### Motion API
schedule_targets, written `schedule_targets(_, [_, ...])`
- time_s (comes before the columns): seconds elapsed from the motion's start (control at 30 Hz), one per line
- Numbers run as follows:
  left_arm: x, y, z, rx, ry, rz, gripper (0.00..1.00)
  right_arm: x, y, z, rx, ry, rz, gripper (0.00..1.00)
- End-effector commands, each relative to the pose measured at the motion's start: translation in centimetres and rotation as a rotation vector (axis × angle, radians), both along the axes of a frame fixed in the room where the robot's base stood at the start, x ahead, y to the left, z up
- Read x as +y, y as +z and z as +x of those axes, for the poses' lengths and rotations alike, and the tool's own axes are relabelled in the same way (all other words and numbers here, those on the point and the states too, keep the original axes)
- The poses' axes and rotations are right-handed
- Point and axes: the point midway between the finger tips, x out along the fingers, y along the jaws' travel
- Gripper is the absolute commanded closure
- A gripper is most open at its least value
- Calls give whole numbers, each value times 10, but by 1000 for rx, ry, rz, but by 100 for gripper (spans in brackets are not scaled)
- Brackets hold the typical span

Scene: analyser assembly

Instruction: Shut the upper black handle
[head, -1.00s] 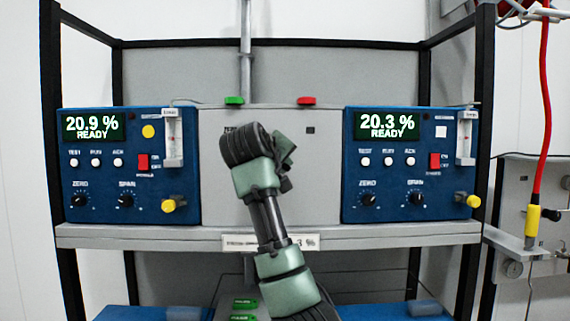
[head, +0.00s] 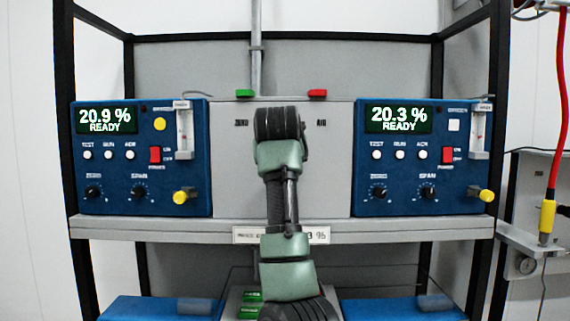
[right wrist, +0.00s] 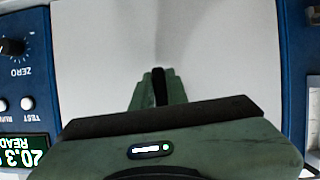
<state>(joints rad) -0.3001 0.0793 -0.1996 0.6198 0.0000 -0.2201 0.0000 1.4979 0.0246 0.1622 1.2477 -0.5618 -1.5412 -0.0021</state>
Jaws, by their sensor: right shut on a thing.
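My right arm rises in the middle of the head view, and its dark wrist (head: 278,125) stands in front of the grey centre panel (head: 228,165). It hides its own fingers and whatever they touch there. In the right wrist view the green fingers of my right gripper (right wrist: 157,76) are close together near the grey panel. A narrow black piece (right wrist: 158,90) shows between them, which looks like the black handle; most of it is hidden. I cannot tell its angle. My left gripper is not in view.
Blue analysers stand left (head: 140,165) and right (head: 425,165) of the panel, with yellow knobs jutting forward. Green (head: 244,93) and red (head: 317,93) blocks sit on the panel's top. The grey shelf edge (head: 400,228) and black rack posts frame the space.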

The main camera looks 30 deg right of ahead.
Motion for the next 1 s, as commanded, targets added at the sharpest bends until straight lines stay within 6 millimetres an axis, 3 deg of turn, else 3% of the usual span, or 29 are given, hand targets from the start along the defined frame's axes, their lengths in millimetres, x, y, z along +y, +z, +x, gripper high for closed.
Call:
schedule_targets(0.7, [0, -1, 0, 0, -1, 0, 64, 3, -4, 2, -29, 2, 65, 100])
schedule_targets(0.73, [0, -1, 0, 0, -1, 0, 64, 3, -4, 2, -28, 2, 65, 77])
schedule_targets(0.8, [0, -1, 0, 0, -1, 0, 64, 3, -4, 2, -30, 1, 64, 64])
schedule_targets(1.0, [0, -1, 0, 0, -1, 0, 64, 3, -2, 2, -33, 1, 62, 64])
